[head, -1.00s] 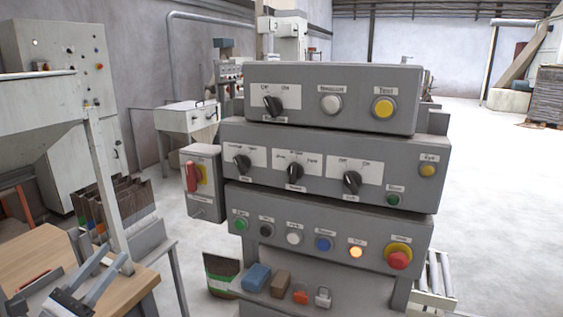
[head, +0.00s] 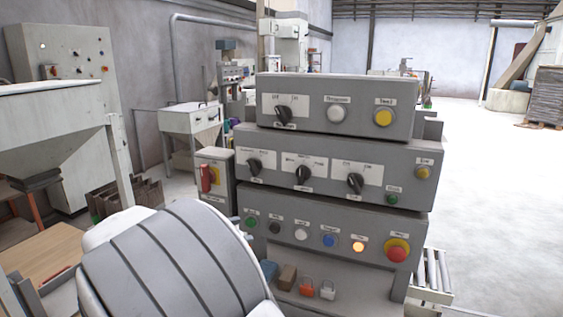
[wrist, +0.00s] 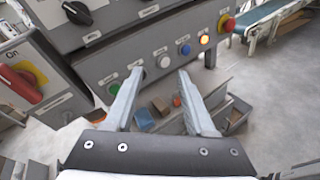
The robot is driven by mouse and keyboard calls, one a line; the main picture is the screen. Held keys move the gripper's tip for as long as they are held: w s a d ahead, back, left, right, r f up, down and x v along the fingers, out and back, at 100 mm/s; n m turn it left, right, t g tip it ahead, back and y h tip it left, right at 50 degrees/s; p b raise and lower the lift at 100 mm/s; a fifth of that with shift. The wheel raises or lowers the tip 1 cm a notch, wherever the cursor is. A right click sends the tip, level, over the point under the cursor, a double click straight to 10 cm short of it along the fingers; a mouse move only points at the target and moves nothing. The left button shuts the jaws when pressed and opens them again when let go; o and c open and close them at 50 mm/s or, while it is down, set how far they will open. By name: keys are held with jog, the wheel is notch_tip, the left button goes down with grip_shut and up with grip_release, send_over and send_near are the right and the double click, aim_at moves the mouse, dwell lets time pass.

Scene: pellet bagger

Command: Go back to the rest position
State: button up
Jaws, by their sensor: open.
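My gripper (wrist: 155,100) shows in the wrist view with its two fingers apart and nothing between them. It is in front of the lowest box of the control panel (head: 330,170), near its green button (wrist: 114,88) and white button (wrist: 164,61). Whether a fingertip touches the panel I cannot tell. In the head view a large rounded grey part of my arm fills the bottom left and hides the fingers. The orange button (head: 358,246) on the lowest box is lit.
A red rotary switch (head: 207,178) sits on a box left of the panel. A hopper (head: 60,130) and wooden table (head: 45,255) stand left. Open floor (head: 490,190) lies right.

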jog(key=s+d+r+m+g+y+p, duration=0.25)
jog(key=s+d+m, duration=0.2)
jog(key=d, duration=0.55)
jog(key=s+d+r+m+g+y+p, duration=0.1)
jog(key=s+d+r+m+g+y, duration=0.25)
jog(key=d, duration=0.65)
jog(key=s+d+r+m+y+p, duration=0.1)
jog(key=s+d+m+y+p, duration=0.1)
jog(key=s+m, duration=0.5)
jog(key=s+d+r+m+t+y+p, duration=0.1)
jog(key=s+d+m+y+p, duration=0.1)
jog(key=s+m+y, duration=0.2)
jog(key=s+m, duration=0.3)
jog(key=s, duration=0.3)
jog(key=shift+s+r+t, duration=0.15)
jog(key=shift+s+t, duration=0.05)
jog(key=shift+t, duration=0.1)
